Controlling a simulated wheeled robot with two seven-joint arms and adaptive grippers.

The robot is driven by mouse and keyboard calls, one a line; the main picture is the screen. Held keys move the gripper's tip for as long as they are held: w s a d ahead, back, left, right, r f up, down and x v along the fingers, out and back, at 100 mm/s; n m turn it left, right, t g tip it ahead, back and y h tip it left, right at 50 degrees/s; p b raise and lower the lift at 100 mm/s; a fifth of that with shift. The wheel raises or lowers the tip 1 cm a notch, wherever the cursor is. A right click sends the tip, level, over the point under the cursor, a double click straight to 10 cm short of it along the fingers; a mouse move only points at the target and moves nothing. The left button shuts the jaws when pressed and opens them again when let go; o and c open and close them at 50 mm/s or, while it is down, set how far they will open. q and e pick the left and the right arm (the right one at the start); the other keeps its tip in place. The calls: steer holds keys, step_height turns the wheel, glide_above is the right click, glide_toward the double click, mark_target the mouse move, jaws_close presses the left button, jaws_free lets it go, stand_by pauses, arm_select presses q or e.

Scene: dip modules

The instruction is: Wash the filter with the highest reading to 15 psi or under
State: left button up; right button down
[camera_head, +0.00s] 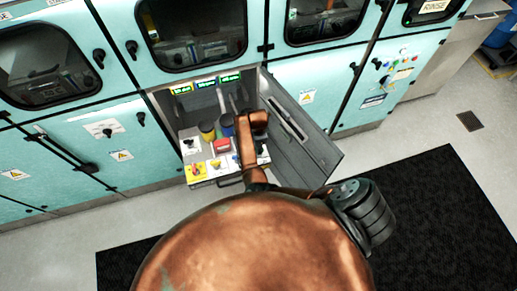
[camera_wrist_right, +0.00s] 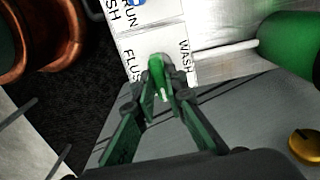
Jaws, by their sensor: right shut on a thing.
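Three small lit displays (camera_head: 206,84) sit in a row at the top of an open compartment in the head view; their readings are too small to read for sure. My right gripper (camera_wrist_right: 160,88) is shut on a green selector handle (camera_wrist_right: 157,70) in the wrist view. A white label plate (camera_wrist_right: 140,45) behind the handle reads RUN, FLUSH and WASH. The handle's pointing direction is hard to tell behind the fingers. In the head view my copper-coloured right arm covers the gripper and the compartment's right part. My left gripper is not in view.
The open grey door (camera_head: 300,135) stands right of my arm. Inside the compartment are a yellow handle (camera_head: 196,171), a red block (camera_head: 222,145) and dark cylinders. A black mat (camera_head: 430,210) covers the floor.

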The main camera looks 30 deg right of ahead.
steer(key=shift+s+r+n+p, duration=0.1)
steer(key=shift+r+n+p, duration=0.1)
steer(key=shift+n+p, duration=1.6)
steer(key=n+p, duration=0.3)
steer(key=n, duration=0.1)
steer(key=shift+p, duration=0.3)
steer(key=n+p, duration=0.2)
steer(key=n, duration=0.2)
steer(key=shift+f+n+p, duration=0.1)
steer(key=shift+n+p, duration=0.2)
steer(key=shift+n, duration=0.1)
steer(key=shift+n+p, duration=0.55)
steer(key=shift+n, duration=0.65)
steer(key=shift+f+n+p, duration=0.1)
steer(key=shift+n+p, duration=0.4)
steer(key=shift+n, duration=1)
